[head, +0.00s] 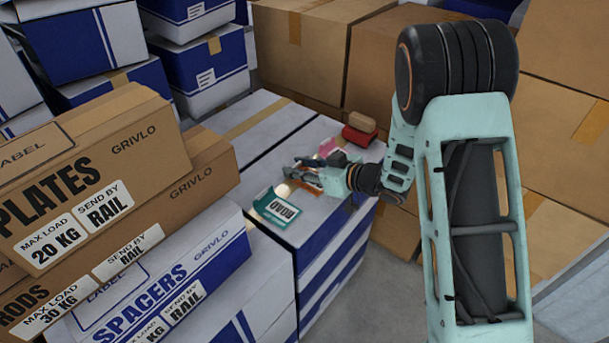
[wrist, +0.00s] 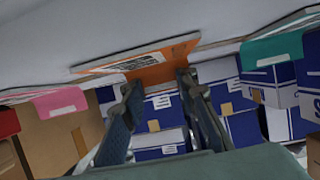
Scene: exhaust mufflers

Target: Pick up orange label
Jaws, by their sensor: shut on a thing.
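The orange label (wrist: 155,70) is a thin flat piece with a white printed panel. In the wrist view it shows at the upper middle, at the box's pale surface and between my fingertips. In the head view a sliver of the orange label (head: 309,187) shows by my fingers, the rest hidden by them. My gripper (head: 297,174) is low over the white box top, its fingers closed on the label. In the wrist view my gripper (wrist: 158,83) has its two fingers apart, with the label's edge between the tips.
A teal label marked ROAD (head: 281,212) lies nearer on the box top (head: 255,150). A pink label (head: 328,147), a red block (head: 358,138) and a brown block (head: 362,122) are beyond my gripper. Stacked cartons (head: 110,190) crowd the left.

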